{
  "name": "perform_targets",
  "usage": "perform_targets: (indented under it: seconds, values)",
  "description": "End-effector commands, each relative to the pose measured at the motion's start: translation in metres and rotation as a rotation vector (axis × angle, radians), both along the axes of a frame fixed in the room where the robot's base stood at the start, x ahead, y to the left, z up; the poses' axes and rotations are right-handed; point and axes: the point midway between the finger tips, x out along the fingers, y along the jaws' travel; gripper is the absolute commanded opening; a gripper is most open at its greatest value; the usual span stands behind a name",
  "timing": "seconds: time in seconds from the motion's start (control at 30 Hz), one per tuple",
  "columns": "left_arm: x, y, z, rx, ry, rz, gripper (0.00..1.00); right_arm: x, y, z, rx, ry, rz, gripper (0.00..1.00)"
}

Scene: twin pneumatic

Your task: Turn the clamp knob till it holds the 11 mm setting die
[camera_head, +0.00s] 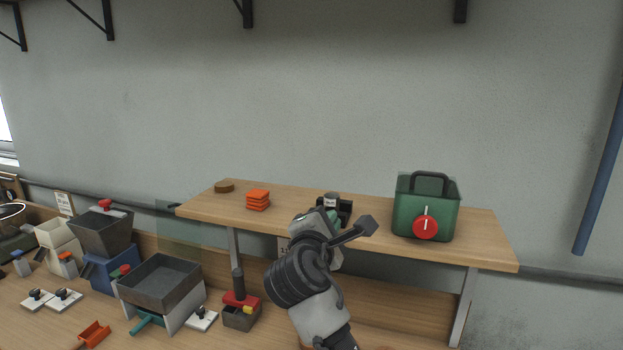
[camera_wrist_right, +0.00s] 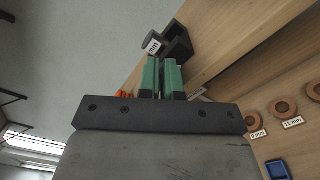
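The black clamp (camera_head: 346,210) stands at the front edge of the raised wooden shelf. A grey cylinder (camera_head: 331,198) with a white label sits against it. In the right wrist view the clamp (camera_wrist_right: 179,43) and the cylinder (camera_wrist_right: 152,44) are just beyond my right fingertips; its label ends in "mm", the number unclear. My right gripper (camera_wrist_right: 162,62) has two green fingers close together with a narrow gap, pointing at the clamp. The clamp knob is not clearly visible; the fingers may cover it. In the head view my right arm hides most of the right gripper (camera_head: 333,217). My left gripper is not in view.
A green box (camera_head: 408,205) with a red dial (camera_head: 425,228) stands right of the clamp. Orange blocks (camera_head: 258,199) lie left of it. Copper-coloured rings (camera_wrist_right: 283,108) with size labels show below the shelf. The lower bench holds hoppers and a grey tray (camera_head: 160,282).

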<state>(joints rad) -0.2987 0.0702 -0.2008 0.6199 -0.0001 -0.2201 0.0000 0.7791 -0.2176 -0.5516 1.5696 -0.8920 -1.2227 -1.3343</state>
Motion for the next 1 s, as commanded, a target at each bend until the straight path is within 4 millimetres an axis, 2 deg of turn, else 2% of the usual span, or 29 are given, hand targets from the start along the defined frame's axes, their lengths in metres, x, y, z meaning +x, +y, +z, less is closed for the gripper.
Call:
perform_targets:
  seconds: [0.4, 1.0]
  values:
    - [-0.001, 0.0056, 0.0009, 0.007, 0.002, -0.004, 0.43, 0.0031, -0.0045, 0.0048, 0.0, -0.012, -0.006, 0.0]
    - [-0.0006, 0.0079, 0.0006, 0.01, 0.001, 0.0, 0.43, 0.0047, -0.0011, 0.0014, 0.0, -0.014, -0.006, 0.0]
